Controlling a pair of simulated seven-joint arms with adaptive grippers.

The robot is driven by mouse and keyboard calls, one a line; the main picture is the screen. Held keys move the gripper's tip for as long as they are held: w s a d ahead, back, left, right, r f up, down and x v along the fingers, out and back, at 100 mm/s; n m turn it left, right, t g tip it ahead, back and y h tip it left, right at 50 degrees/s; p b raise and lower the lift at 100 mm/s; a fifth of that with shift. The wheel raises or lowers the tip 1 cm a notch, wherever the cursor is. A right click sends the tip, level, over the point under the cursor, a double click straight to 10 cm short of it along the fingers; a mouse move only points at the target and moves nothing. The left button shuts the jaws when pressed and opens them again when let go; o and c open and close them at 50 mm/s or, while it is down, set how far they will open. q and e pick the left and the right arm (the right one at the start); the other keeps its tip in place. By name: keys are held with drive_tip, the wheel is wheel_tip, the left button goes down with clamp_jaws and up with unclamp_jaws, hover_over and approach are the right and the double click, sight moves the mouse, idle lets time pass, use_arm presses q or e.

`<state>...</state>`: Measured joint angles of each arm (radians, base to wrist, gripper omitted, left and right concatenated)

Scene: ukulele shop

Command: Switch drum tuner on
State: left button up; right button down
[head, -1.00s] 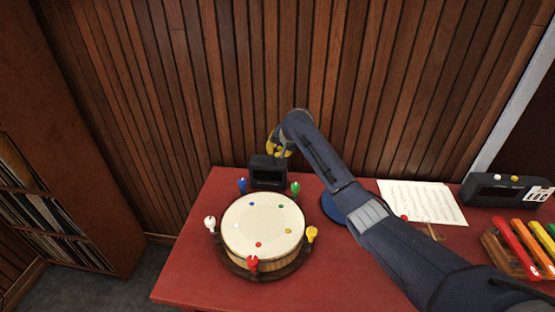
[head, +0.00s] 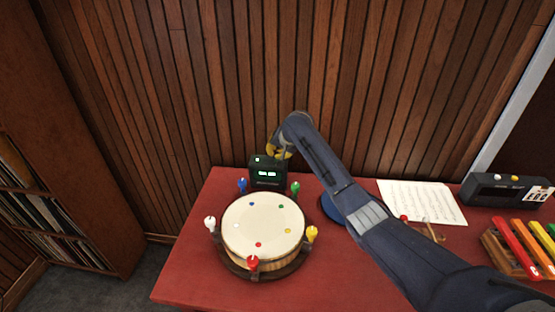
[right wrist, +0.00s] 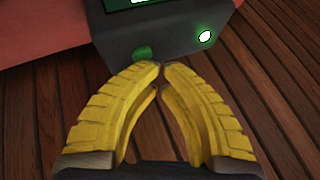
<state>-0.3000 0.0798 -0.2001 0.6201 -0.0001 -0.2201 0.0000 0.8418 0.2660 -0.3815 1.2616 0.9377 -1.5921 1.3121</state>
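The drum tuner (head: 266,180) is a small dark box behind the drum (head: 262,224), at the back edge of the red table. Its screen is lit with green marks, and a pale light shows on its top. In the right wrist view the tuner (right wrist: 180,40) has a glowing white-green button and a darker green button on its top. My right gripper (right wrist: 160,66) has yellow fingers with the tips together and nothing between them, close beside the green button. In the head view the right gripper (head: 280,151) is just above and behind the tuner, partly hidden by my arm. My left gripper is out of view.
The drum has coloured tuning pegs around its rim. A blue disc (head: 333,208), sheet music (head: 420,201), a second dark device (head: 500,190) and a coloured xylophone (head: 525,245) lie to the right. My right arm spans the table. A slatted wall stands close behind.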

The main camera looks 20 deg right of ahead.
idle(0.4)
drive_tip(key=shift+r, duration=0.55)
drive_tip(key=shift+r, duration=2.85)
